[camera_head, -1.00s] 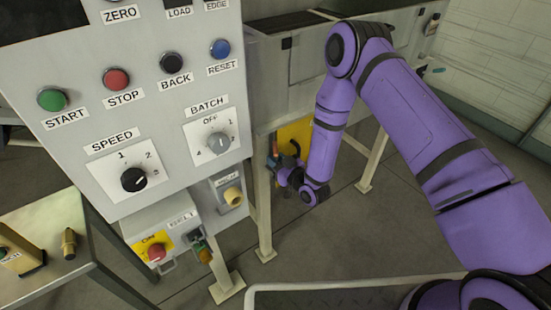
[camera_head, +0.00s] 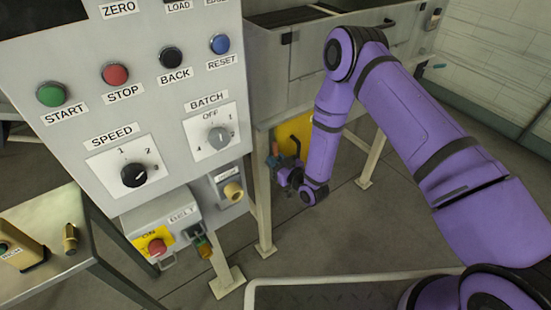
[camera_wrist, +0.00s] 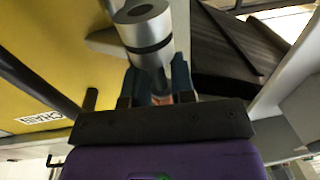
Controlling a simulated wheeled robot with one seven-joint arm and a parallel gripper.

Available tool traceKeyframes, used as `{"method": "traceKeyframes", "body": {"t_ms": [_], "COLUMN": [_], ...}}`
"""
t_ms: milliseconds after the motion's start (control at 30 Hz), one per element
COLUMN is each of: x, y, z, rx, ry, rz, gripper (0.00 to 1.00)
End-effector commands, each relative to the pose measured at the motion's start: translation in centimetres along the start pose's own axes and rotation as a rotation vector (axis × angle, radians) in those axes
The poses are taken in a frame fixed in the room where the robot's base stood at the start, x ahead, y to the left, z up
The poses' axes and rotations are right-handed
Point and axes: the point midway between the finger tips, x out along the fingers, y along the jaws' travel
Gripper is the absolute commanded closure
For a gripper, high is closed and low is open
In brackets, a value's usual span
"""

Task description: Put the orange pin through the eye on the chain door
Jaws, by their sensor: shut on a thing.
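The yellow chain door (camera_head: 293,131) is low under the machine, behind my arm. Its CHAIN label (camera_wrist: 42,118) shows at the left in the wrist view. My gripper (camera_wrist: 156,78) is close in front of the door, with its blue-tipped fingers shut on the orange pin. A small orange part of the pin (camera_wrist: 160,99) shows between the fingers. A grey metal cylinder (camera_wrist: 142,25) with a dark round spot in its end and a black band stands just above the fingers; I cannot tell whether it is part of the pin or of the door. The eye is not clearly visible.
A grey control panel (camera_head: 150,110) with buttons and knobs stands left of my arm. A pale machine leg (camera_head: 263,205) is just left of my gripper. A table (camera_head: 45,225) stands at lower left.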

Motion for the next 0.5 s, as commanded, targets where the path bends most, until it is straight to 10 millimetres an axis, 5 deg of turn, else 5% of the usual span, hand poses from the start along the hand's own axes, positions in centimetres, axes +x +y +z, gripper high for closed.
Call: {"method": "traceKeyframes", "body": {"t_ms": [500], "x": [0.0], "y": [0.0], "z": [1.1], "rx": [0.0], "ry": [0.001], "rz": [0.0], "gripper": [1.0]}}
